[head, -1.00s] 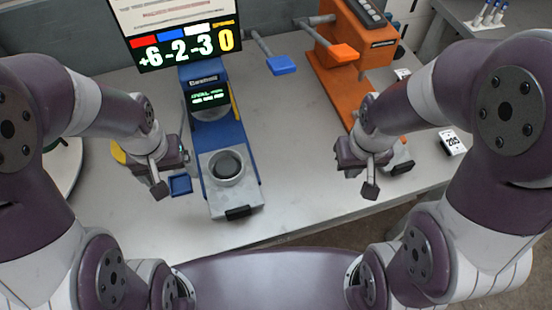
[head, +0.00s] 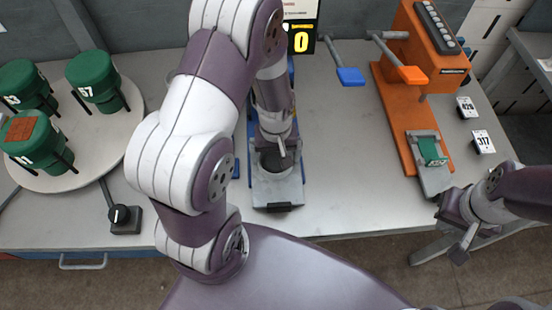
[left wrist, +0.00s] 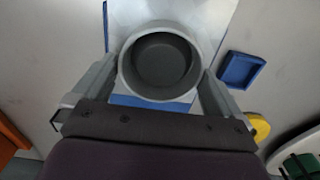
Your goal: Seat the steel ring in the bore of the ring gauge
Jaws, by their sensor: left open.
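The ring gauge (head: 277,193) is a grey block with a round collar on a blue stand, in the middle of the head view. My left gripper (head: 277,150) is over its collar and hides part of it. In the left wrist view, a round grey collar (left wrist: 128,72) with a dark bore (left wrist: 164,60) lies between the open jaws of my left gripper (left wrist: 158,88), one finger on each side. I cannot tell whether the fingers touch it, or make out a separate steel ring. My right gripper (head: 459,232) is at the right, in front of the orange machine; its jaws are unclear.
An orange machine (head: 395,125) with a grey slide and green piece (head: 431,151) stands right. Green canisters (head: 92,76) stand on a round white table (head: 120,125) at left. A small blue tray (left wrist: 241,70) is beside the gauge. The bench between gauge and orange machine is clear.

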